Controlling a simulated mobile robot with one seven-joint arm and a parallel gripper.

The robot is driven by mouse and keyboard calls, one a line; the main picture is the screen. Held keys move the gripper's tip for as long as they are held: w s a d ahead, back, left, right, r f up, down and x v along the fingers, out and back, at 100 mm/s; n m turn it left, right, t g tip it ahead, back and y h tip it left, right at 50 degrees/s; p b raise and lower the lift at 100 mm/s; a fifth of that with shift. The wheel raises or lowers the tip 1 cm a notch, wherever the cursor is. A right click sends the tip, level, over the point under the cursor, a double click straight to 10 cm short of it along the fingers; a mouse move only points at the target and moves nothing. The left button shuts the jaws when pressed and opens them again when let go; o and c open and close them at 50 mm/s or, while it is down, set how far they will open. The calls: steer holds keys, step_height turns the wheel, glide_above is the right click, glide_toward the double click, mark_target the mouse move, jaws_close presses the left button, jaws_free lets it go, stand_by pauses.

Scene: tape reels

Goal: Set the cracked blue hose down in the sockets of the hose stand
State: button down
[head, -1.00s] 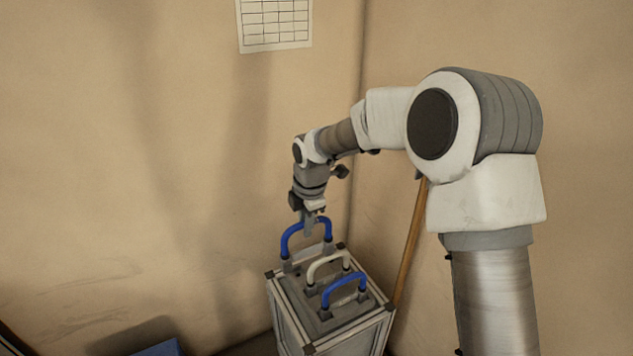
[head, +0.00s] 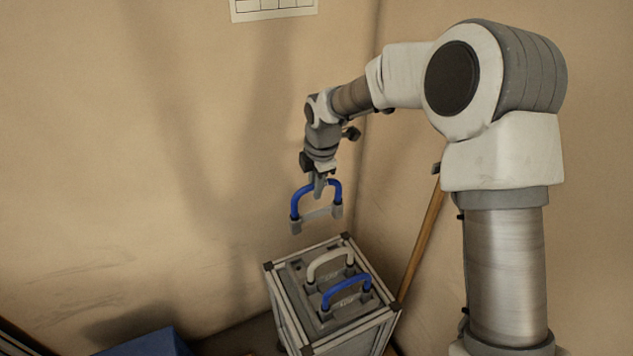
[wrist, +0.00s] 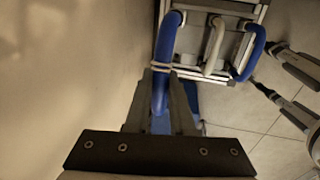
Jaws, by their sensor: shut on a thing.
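My gripper (head: 319,188) is shut on the top of an arched blue hose (head: 296,205) and holds it in the air above a metal-framed cabinet. The hose hangs with its grey ends down, a grey piece between them. In the wrist view the hose (wrist: 167,45) runs between the fingers (wrist: 160,85), and thin pale lines cross it near the fingertips; I cannot tell if these are cracks. I cannot make out a separate hose stand. A grey block on the cabinet carries a white hose (head: 330,259) and another blue hose (head: 347,286), both arched, with bare room behind them.
The cabinet (head: 289,309) stands in the corner between two tan walls. A wooden pole (head: 421,243) leans at its right. A blue object (head: 150,343) is partly in view at the bottom left. The wrist view shows tiled floor (wrist: 240,125).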

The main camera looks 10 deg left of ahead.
step_height(320, 180, down, 13)
steer(key=b, duration=0.9)
steer(key=shift+f+b, duration=0.15)
steer(key=shift+b, duration=0.2)
steer(key=shift+f+b, duration=0.75)
steer(key=shift+f, duration=0.9)
stand_by(0.9)
steer(key=c, duration=0.7)
jaws_free()
steer(key=shift+r, duration=0.1)
